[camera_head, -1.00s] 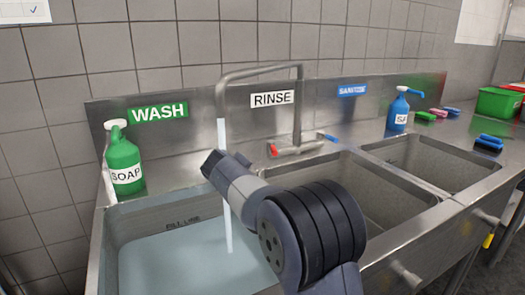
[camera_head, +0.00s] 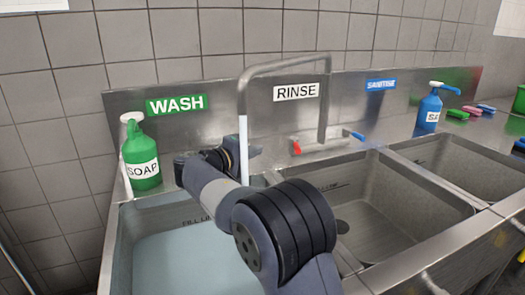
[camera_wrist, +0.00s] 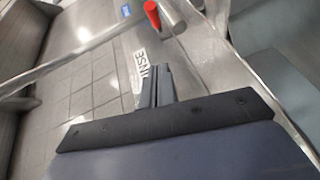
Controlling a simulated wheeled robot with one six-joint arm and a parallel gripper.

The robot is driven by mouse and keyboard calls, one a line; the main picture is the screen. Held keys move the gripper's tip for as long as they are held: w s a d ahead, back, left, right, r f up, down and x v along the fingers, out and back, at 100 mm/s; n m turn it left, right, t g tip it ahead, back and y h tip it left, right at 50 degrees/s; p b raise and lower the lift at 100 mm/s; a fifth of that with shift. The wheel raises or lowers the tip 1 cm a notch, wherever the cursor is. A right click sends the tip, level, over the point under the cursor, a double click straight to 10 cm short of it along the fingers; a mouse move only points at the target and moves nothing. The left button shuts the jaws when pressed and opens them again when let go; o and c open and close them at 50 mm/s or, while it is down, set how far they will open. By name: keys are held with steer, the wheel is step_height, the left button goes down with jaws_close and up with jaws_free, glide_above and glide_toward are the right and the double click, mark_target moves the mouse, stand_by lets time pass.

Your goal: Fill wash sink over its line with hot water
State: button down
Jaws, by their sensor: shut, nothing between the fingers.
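The wash sink (camera_head: 116,250) is the left basin under the green WASH sign (camera_head: 177,104). Water (camera_head: 175,262) stands in it, its surface just below the FILL LINE marking (camera_head: 196,221). A bent metal tap (camera_head: 285,66) pours a water stream (camera_head: 243,140) into this basin; my arm hides its lower part. The red tap handle (camera_head: 297,148) and blue tap handle (camera_head: 358,136) sit at the tap's base. The red handle also shows in the wrist view (camera_wrist: 152,14), beyond my gripper (camera_wrist: 155,72). My gripper is shut, empty and apart from the handle. In the head view it is behind the stream.
A green soap bottle (camera_head: 141,158) stands at the back left corner. The rinse basin (camera_head: 385,225) and sanitise basin (camera_head: 465,165) lie to the right without visible water. A blue bottle (camera_head: 429,112) and sponges (camera_head: 471,111) are on the right ledge.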

mark_target(297, 149)
steer(key=x, duration=0.7)
steer(key=shift+w+d+f, duration=0.1)
steer(key=shift+w+d, duration=0.1)
steer(key=d, duration=0.3)
steer(key=shift+w+d+f+b, duration=0.1)
steer(key=shift+d+f+b, duration=0.05)
steer(key=shift+f+b, duration=0.15)
steer(key=shift+d+f, duration=0.1)
steer(key=shift+d, duration=0.35)
steer(key=d+b, duration=0.1)
steer(key=b, duration=0.1)
steer(key=s+d+n+t+y+b, duration=0.1)
steer(key=d+b, duration=0.1)
steer(key=b, duration=0.1)
steer(key=shift+n+t+y, duration=0.3)
steer(key=shift+d, duration=0.1)
